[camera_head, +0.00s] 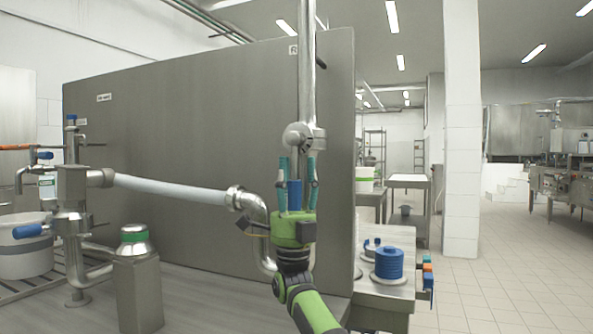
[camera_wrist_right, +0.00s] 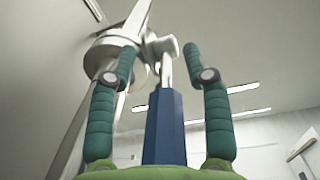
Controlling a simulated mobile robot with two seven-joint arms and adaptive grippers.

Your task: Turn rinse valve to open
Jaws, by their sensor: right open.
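The valve with a round metal body (camera_head: 297,136) sits on the vertical steel pipe (camera_head: 307,75) in front of the grey panel; I take it as the rinse valve. Its blue handle (camera_head: 294,194) hangs down from it. My right gripper (camera_head: 297,160) is open, pointing up, with one teal finger on each side of the handle. In the right wrist view the blue handle (camera_wrist_right: 164,130) stands between the two fingers (camera_wrist_right: 160,50), with gaps on both sides. The valve body (camera_wrist_right: 120,45) is above the fingertips. My left gripper is not in view.
A pale hose (camera_head: 170,188) runs to a curved steel pipe (camera_head: 262,220) close to the left of my right gripper. Blue-handled piping (camera_head: 72,190) and a green-banded steel canister (camera_head: 135,240) stand at left.

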